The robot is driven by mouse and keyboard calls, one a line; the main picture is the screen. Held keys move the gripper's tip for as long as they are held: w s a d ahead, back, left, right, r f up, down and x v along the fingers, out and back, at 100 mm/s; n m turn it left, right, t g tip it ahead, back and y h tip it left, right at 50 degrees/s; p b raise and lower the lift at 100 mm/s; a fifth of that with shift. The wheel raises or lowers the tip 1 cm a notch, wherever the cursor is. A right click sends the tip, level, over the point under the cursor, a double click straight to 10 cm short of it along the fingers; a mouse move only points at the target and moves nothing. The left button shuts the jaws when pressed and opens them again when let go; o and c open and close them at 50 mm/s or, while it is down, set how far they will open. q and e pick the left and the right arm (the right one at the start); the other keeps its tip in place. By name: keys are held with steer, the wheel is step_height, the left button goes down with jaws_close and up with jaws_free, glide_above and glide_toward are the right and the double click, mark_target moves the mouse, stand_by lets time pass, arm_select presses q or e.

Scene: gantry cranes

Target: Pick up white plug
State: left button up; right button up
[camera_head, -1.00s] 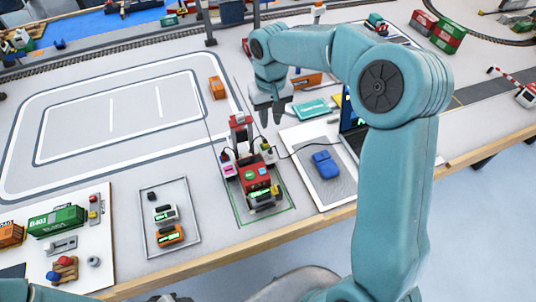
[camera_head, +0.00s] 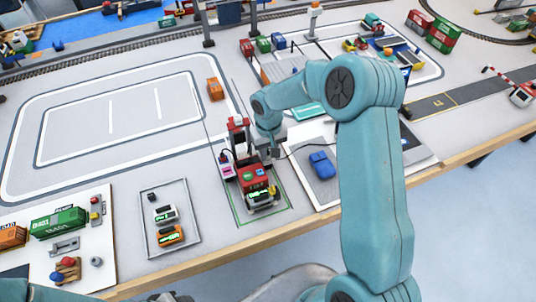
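A red device (camera_head: 256,183) with green and yellow parts on top stands inside a green-outlined rectangle (camera_head: 240,221) near the table's front edge. A small white and pink block (camera_head: 227,172) is at its left side. My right gripper (camera_head: 269,154) points down over the right side of the device and hides what stands there. A dark cable (camera_head: 300,148) runs rightward from that spot. I cannot make out a white plug clearly, nor whether the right fingers are open or shut. Only a bit of my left arm shows at the bottom left; its gripper is out of view.
A tray (camera_head: 190,243) with small blocks is to the left. A board with a green container (camera_head: 58,222) is farther left. The white-lined area (camera_head: 110,125) is mostly clear.

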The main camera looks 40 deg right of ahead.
mark_target(268, 153)
steer(key=shift+w+f, duration=0.1)
steer(key=shift+w, duration=0.05)
jaws_close()
steer(key=shift+r, duration=0.25)
steer(key=shift+d+r, duration=0.1)
steer(key=shift+r, duration=0.15)
step_height(268, 153, up, 19)
steer(key=b, duration=0.1)
steer(key=shift+r, duration=0.1)
